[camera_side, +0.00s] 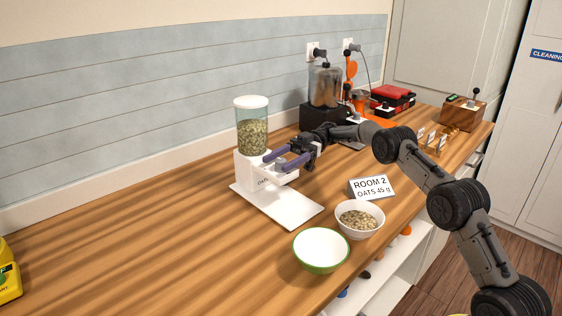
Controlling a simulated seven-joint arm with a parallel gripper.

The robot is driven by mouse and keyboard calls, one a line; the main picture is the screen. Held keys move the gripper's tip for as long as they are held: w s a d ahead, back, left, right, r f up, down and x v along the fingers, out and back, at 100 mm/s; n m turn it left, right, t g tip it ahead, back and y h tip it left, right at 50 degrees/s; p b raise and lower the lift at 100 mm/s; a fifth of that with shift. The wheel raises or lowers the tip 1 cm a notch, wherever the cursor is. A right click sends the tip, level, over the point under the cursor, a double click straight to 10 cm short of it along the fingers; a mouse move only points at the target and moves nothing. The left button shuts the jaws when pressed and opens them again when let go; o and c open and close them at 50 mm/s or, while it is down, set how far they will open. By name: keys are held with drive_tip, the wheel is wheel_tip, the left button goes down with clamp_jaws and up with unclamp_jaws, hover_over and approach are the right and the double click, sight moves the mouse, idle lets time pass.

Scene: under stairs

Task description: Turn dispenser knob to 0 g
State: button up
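The dispenser (252,134) stands on the wooden counter, with a clear hopper of oats, a white lid and a white body marked "OATS" on a flat white base (290,209). My gripper (272,162) is at the right front of its body, just below the hopper. Its two purple-grey fingers point left toward the dispenser with a gap between them. I cannot make out the knob or its scale; the fingers may hide it. Whether the fingers touch the dispenser is too small to tell.
A bowl of oats (360,226) and an empty green-rimmed bowl (321,263) stand near the front edge. A card (370,189) reads "ROOM 2 OATS 45 g". A dark machine with a clear container (324,88) stands behind my gripper. The left counter is mostly clear.

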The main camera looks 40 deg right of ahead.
drive_tip(key=shift+m+t, duration=0.4)
